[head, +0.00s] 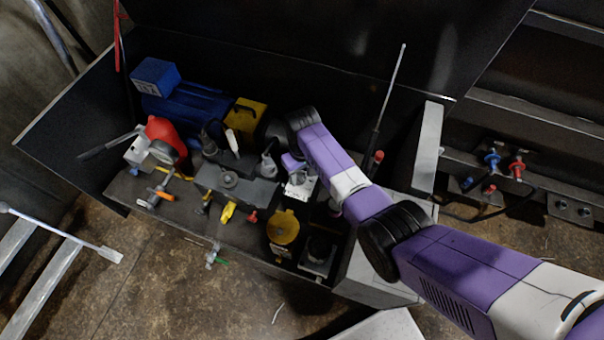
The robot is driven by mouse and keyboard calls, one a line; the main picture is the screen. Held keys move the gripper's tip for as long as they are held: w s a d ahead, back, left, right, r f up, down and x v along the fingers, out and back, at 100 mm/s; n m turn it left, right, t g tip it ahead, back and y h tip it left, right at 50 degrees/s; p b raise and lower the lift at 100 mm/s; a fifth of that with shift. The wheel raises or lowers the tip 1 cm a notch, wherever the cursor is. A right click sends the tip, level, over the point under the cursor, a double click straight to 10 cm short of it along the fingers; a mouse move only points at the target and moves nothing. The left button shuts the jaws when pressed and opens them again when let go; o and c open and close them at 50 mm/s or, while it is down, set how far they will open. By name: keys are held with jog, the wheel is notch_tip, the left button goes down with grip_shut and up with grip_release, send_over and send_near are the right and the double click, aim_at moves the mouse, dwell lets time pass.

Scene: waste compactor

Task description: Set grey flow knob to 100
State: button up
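A grey round knob (229,180) sits on top of a grey block (238,193) in the middle of the open compactor housing. I cannot tell whether it is the flow knob, and no scale is readable. My arm comes in from the lower right. Its purple end part (292,162) points down into the housing, to the right of the grey knob and apart from it. A small pale plate with a dark round part (299,187) lies just below that end part. My gripper's fingers are too small and too hidden to tell whether they are open or shut.
Around the block are a blue motor (188,105), a red round part (166,135) with a lever, a yellow round cap (283,227) and a black round cap (320,248). A thin upright rod (391,95) stands behind my arm. Blue and red valves (517,168) are at the right.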

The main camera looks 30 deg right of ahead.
aim_at(302, 177)
jog(key=shift+r, duration=0.1)
jog(key=shift+r, duration=3.8)
